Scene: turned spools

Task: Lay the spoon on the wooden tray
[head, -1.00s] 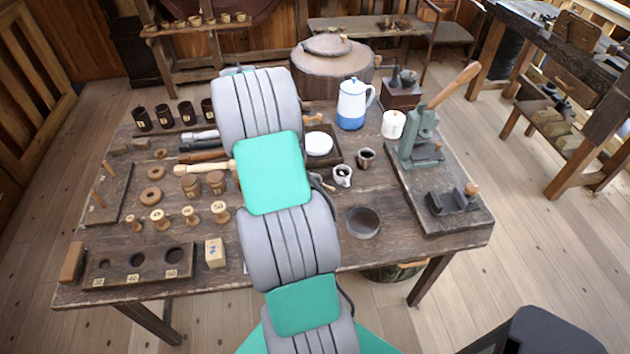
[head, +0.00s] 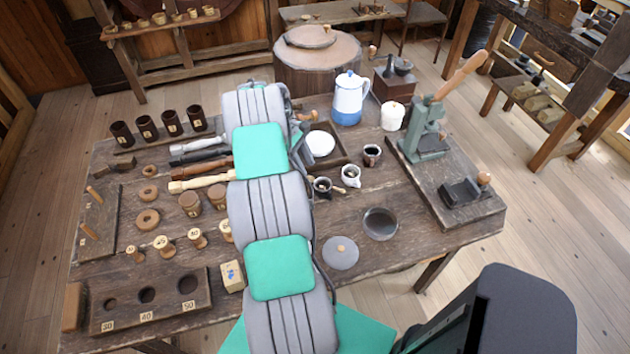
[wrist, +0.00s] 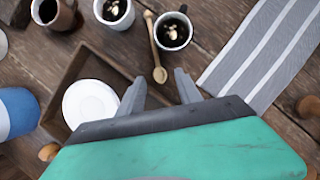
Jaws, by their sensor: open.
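The wooden spoon (wrist: 154,42) lies on the table between two cups in the wrist view, its round end (wrist: 160,75) nearest my gripper. My arm mostly hides the gripper in the head view. The dark wooden tray (wrist: 62,82) is left of the fingers in the wrist view. It also shows in the head view (head: 343,158), partly behind my arm. A white dish (wrist: 90,104) sits in it.
A white cup (wrist: 114,12) and a dark cup (wrist: 173,30), both with dark contents, flank the spoon. A blue-and-white pot (head: 348,98) stands behind the tray. A grey press (head: 425,130) stands further right.

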